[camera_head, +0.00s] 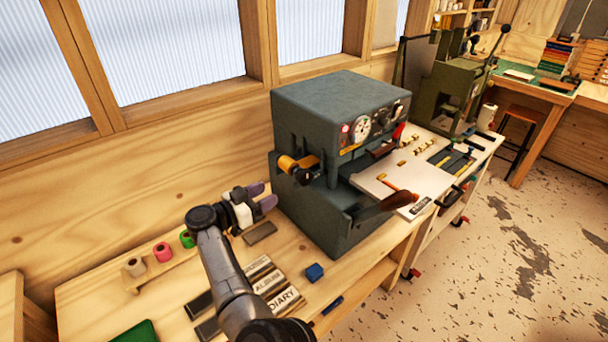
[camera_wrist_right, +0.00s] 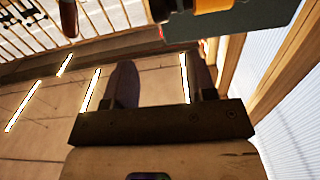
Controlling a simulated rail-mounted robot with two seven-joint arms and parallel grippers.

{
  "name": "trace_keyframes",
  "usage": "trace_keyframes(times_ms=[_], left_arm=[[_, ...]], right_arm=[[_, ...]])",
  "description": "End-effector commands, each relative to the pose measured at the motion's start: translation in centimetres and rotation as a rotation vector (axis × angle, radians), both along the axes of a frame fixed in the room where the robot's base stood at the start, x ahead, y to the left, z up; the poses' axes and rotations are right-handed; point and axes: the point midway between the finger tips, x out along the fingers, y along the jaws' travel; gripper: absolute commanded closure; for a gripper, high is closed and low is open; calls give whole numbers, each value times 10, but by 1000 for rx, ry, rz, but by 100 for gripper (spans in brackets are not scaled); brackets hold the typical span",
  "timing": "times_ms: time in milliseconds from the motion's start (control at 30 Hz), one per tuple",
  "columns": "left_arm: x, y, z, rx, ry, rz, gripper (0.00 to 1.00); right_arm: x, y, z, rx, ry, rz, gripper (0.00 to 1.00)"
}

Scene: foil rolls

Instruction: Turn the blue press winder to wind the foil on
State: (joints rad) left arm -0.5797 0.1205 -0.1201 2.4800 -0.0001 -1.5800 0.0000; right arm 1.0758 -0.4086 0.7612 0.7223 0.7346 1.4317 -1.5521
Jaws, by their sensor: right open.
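The blue-grey press (camera_head: 325,110) stands on the wooden bench. On its left side, a gold foil roll (camera_head: 290,162) sits on a winder with a dark knob (camera_head: 304,174). My right gripper (camera_head: 263,196) is open and empty, left of the press and a little below the winder, apart from it. In the right wrist view its two fingers (camera_wrist_right: 160,85) are spread with nothing between them. The gold foil (camera_wrist_right: 212,5) and the press side (camera_wrist_right: 235,22) show at the top of that view. My left gripper is not in view.
Green, pink and pale foil rolls (camera_head: 163,252) stand on a wooden rack at the left. Type plates (camera_head: 281,298), a blue block (camera_head: 314,272) and a grey block (camera_head: 259,232) lie on the bench. A green press (camera_head: 450,95) stands behind.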

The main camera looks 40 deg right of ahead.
Motion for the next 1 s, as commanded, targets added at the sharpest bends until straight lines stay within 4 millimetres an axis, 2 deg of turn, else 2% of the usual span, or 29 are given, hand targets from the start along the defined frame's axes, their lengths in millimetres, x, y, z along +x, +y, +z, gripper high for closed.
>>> trace_keyframes(times_ms=[167,433,700,1000], left_arm=[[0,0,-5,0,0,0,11],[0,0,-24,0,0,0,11],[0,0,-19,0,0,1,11],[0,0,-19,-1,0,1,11]], right_arm=[[0,-12,-1,1,28,-1,49],[1,-57,-3,2,26,-1,49],[3,-105,1,-4,27,1,49],[3,-133,0,-2,28,3,49]])
